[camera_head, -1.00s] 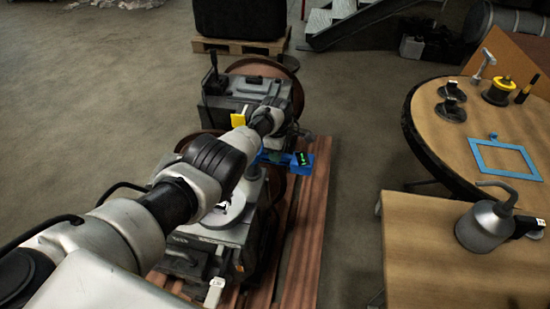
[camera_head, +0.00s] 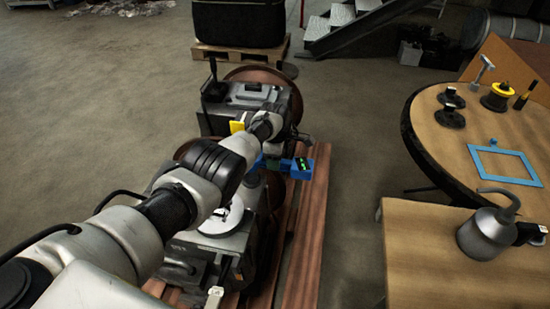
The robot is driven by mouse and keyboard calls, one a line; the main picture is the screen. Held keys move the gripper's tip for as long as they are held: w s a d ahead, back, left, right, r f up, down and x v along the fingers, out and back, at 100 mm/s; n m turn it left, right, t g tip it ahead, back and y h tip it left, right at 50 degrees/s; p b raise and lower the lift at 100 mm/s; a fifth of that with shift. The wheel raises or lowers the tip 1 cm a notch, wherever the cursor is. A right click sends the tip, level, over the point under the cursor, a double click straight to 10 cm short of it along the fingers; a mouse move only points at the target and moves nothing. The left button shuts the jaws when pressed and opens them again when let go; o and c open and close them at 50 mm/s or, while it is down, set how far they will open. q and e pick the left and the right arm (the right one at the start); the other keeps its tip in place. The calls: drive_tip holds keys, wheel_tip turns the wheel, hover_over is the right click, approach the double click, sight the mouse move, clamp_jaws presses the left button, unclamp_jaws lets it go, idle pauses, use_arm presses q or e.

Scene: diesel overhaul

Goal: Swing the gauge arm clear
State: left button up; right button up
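The gauge arm is a blue bar that ends in a blue gauge box (camera_head: 302,169) with a lit green display. It sticks out to the right over the reddish-brown slats beside the grey engine (camera_head: 250,97). My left arm reaches in from the lower left across the engine. Its wrist end, with the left gripper (camera_head: 268,130), is just above and left of the blue bar. A yellow tab (camera_head: 236,127) shows beside the wrist. My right gripper is out of view.
Open floor lies between slats and table. A dark crate on a pallet (camera_head: 240,55) stands behind.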

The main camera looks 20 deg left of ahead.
use_arm(q)
wheel_tip(320, 180, up, 11)
drive_tip(key=p, duration=0.5)
drive_tip(key=shift+f, duration=0.15)
idle(0.4)
